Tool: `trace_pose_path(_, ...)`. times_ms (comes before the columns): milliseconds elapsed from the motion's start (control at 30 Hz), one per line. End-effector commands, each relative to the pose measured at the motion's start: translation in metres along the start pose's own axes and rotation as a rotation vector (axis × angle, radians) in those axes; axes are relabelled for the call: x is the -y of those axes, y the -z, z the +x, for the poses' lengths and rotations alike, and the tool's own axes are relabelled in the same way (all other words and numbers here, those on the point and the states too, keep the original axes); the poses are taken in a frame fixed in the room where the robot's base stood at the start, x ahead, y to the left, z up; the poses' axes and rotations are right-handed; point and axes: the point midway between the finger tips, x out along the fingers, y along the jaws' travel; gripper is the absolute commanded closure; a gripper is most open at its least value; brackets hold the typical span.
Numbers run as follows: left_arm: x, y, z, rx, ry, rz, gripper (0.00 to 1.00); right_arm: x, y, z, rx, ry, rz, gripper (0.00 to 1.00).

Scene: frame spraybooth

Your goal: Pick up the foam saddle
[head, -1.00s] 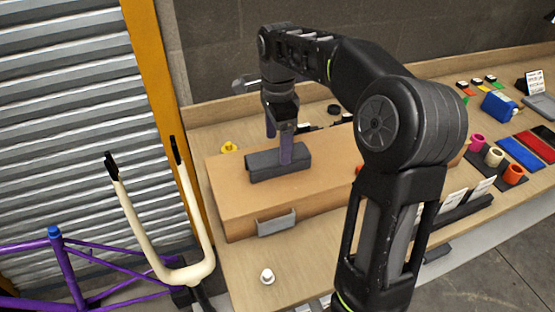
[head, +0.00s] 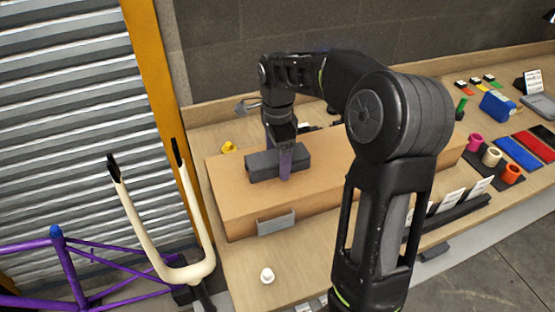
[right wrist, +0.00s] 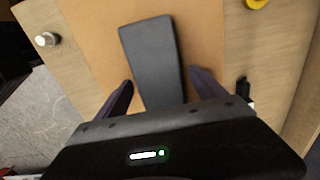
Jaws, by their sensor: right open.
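The foam saddle (head: 262,166) is a dark grey block lying on top of a brown cardboard box on the bench. It also shows in the right wrist view (right wrist: 151,58), running up from between the fingers. My right gripper (head: 284,165) is over the right end of the saddle, pointing down. In the right wrist view my right gripper (right wrist: 160,90) is open, one purple finger on each side of the saddle's near end, with gaps visible. One finger hides part of the saddle in the head view. My left gripper is not in view.
The cardboard box (head: 240,205) has a grey label holder on its front. A white knob (head: 267,276) stands on the bench before it, and a yellow piece (head: 228,147) behind it. A cream fork (head: 190,272) stands at left. Coloured rolls and mats lie at right.

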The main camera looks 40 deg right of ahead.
Motion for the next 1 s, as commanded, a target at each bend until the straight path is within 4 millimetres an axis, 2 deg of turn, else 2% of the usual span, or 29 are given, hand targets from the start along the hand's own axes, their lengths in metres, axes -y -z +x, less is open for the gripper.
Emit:
trace_pose_path(333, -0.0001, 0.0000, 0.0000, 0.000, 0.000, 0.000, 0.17, 0.0001, -0.0001, -0.0004, 0.000, 0.000, 0.000, 0.22)
trace_pose_path(1000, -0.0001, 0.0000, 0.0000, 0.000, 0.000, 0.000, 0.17, 0.0000, -0.0001, -0.0004, 0.000, 0.000, 0.000, 0.76)
